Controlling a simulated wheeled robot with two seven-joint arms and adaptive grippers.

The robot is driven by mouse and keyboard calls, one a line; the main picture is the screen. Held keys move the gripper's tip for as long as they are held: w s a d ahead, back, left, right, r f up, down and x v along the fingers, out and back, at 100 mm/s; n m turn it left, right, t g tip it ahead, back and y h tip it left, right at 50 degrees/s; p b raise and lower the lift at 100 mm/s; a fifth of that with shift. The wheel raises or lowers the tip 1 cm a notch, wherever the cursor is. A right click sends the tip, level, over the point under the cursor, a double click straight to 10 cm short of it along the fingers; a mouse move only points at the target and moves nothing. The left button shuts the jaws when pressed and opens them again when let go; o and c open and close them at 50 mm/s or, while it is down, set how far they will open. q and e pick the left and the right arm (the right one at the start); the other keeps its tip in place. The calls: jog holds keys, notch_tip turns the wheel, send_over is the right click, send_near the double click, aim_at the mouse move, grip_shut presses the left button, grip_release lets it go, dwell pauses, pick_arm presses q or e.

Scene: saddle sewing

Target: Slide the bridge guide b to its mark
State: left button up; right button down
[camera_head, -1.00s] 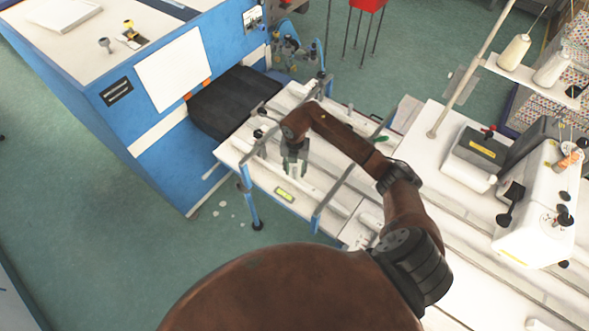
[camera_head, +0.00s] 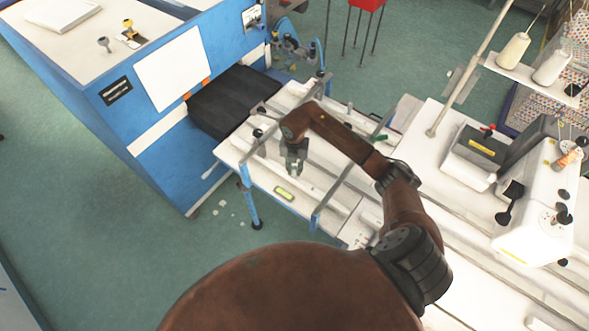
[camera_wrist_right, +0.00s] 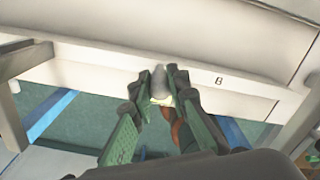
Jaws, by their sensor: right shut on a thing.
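My right gripper (camera_head: 294,172) is over the front part of the white table, between two grey crossbars. In the right wrist view its green-padded fingers (camera_wrist_right: 160,88) are shut on a small grey rounded piece (camera_wrist_right: 158,72), mostly hidden between them. I cannot tell whether this piece belongs to bridge guide b. A printed letter B (camera_wrist_right: 219,80) is on the white rail to the right of the fingers. The left crossbar (camera_head: 249,148) and the right crossbar (camera_head: 335,193) span the table on either side of the gripper. My left gripper is not in view.
A yellow-green level (camera_head: 284,193) lies on the table near its front edge. A blue machine (camera_head: 150,110) with a black cover stands at the left. A white sewing machine (camera_head: 535,220) stands at the right. The floor in front of the table is open.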

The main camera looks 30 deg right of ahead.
jog(key=shift+d, duration=0.1)
jog(key=shift+w+d+b, duration=0.3)
jog(key=shift+d+b, duration=0.05)
jog(key=shift+d, duration=0.35)
jog(key=shift+w+d+b, duration=0.3)
jog(key=shift+d, duration=0.4)
jog(key=c, duration=1.8)
grip_release()
jog(key=shift+c, duration=0.2)
notch_tip(320, 180, up, 12)
